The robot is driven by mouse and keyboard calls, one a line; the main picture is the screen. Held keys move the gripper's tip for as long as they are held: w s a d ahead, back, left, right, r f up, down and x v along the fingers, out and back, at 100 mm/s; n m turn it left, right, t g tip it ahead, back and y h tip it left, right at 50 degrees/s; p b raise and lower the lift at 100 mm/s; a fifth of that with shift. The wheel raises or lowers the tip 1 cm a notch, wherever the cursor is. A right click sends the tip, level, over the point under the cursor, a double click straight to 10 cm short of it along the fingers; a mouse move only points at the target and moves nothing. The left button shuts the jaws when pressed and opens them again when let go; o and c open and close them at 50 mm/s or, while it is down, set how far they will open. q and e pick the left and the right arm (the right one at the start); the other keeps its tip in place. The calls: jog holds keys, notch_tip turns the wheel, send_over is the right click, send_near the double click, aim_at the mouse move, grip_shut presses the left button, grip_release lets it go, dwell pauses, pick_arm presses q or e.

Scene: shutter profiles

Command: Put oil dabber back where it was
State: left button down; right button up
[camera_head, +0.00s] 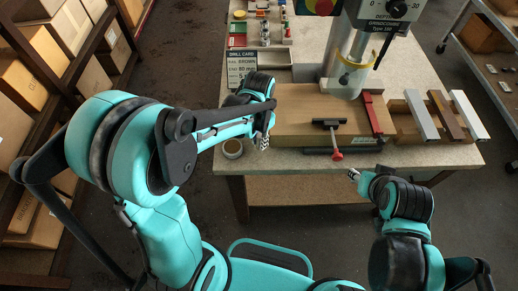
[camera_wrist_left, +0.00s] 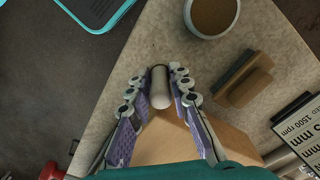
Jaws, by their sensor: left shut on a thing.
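The oil dabber, seen as a small pale cylinder with a darker band (camera_wrist_left: 160,88), is between the fingers of my left gripper (camera_wrist_left: 158,92). My left gripper (camera_head: 264,138) is shut on it, over the front left of the workbench (camera_head: 300,185), beside the wooden block. The dabber is mostly hidden by the fingers in the head view. My right gripper (camera_head: 353,174) is just off the bench's front edge; its finger gap is too small to tell.
A black bar with a red knob (camera_head: 337,155) juts out at the front. Metal and brown profiles (camera_head: 446,115) lie at right. A drill card (camera_head: 241,68) stands at back left.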

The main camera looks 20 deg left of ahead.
pick_arm(q)
notch_tip(320, 180, down, 2)
jog(key=shift+w+f, duration=0.1)
notch_tip(320, 180, down, 3)
jog(key=shift+f+b, duration=0.1)
jog(key=shift+b, duration=0.7)
jog(key=shift+f, duration=0.1)
jog(key=c, duration=1.8)
grip_release()
jog(key=shift+f, duration=0.15)
jog(key=o, duration=0.4)
